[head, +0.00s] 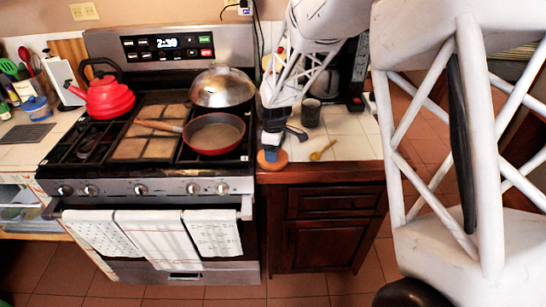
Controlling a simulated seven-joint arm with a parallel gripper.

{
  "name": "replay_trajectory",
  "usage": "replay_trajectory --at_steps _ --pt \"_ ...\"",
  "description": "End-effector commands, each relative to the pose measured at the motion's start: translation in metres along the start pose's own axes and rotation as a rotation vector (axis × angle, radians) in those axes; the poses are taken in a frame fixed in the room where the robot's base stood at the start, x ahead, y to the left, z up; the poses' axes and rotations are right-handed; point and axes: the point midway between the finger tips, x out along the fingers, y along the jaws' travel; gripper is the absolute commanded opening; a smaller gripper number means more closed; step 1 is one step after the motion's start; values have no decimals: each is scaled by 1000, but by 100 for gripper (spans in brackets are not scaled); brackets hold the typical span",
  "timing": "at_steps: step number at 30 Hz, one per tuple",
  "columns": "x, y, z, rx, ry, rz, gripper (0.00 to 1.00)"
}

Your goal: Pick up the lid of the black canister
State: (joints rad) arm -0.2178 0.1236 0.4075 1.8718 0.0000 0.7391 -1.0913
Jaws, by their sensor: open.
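A dark, nearly black cylinder (311,113), which looks like the canister, stands upright on the tiled counter right of the stove. I cannot make out a separate lid on it. My gripper (284,143) is open at the left front of the counter, to the left of and nearer the front than the cylinder. A round orange-brown wooden piece (272,161) shows just below my gripper at the counter's front edge. I cannot tell whether it is a lid, or whether my gripper touches it. My arm hides part of the counter behind.
The stove (150,188) on the left carries a red kettle (104,97), a red pan (213,134) and a domed metal cover (222,87). A yellow spoon (322,151) lies on the counter (350,147). A coffee maker (352,75) stands at the back.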

Motion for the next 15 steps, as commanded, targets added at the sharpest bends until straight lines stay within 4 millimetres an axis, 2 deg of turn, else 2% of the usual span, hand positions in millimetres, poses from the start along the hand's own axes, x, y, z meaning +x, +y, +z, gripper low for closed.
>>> replay_trajectory --at_steps 10,15 --pt "0 0 0 0 0 0 61" --pt "0 0 0 0 0 0 35"
